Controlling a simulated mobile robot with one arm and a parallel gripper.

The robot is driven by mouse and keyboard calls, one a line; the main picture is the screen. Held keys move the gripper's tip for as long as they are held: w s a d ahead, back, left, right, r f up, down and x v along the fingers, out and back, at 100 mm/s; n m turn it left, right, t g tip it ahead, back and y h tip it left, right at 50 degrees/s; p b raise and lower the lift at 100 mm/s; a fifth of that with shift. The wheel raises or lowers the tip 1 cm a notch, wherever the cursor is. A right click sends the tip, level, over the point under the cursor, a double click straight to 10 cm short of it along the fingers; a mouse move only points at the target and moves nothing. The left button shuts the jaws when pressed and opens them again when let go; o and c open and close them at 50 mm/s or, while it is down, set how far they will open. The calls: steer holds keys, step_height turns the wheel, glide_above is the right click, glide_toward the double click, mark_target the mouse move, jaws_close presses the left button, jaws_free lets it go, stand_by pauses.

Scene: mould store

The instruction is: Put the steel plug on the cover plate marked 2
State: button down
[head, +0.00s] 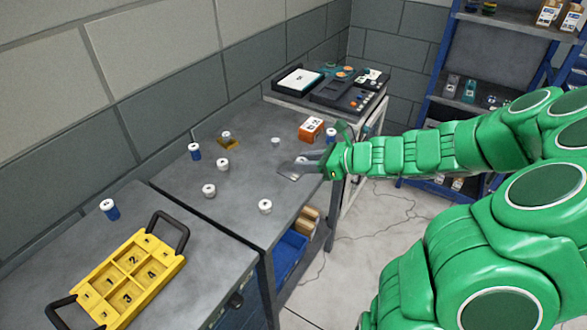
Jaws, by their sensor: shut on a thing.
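A yellow carrier (172,266) with two black handles lies on the near-left bench. Its numbered square plates include the one marked 2 (132,261), at the upper middle, with nothing seen on it. My gripper (303,164) is over the right part of the farther bench, well away from the carrier. It is shut on a small grey piece (289,174), mostly hidden by the fingers; I cannot tell its shape or whether it is the steel plug. Pale round pieces stand on the bench, among them one in front (265,206) and one further left (209,190).
Blue-bodied pieces with white tops stand at the wall side (195,152) and beside the carrier (110,210). An orange box (311,129) stands behind my gripper. Black trays (340,91) fill the far bench. A blue-framed shelf (452,60) is at back right.

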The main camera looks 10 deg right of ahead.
steer(key=shift+w+d+f, duration=0.1)
steer(key=shift+w+f, duration=1.45)
steer(key=shift+w, duration=0.65)
steer(key=shift+w+d+f, duration=0.15)
steer(key=shift+w+f, duration=1.35)
steer(key=shift+w, duration=0.65)
steer(key=shift+w+d+f, duration=0.1)
steer(key=shift+w+f, duration=1.45)
steer(key=shift+w, duration=0.65)
steer(key=shift+w+f, duration=0.25)
steer(key=shift+f, duration=1.55)
steer(key=shift+f, duration=0.1)
steer(key=c, duration=0.8)
jaws_free()
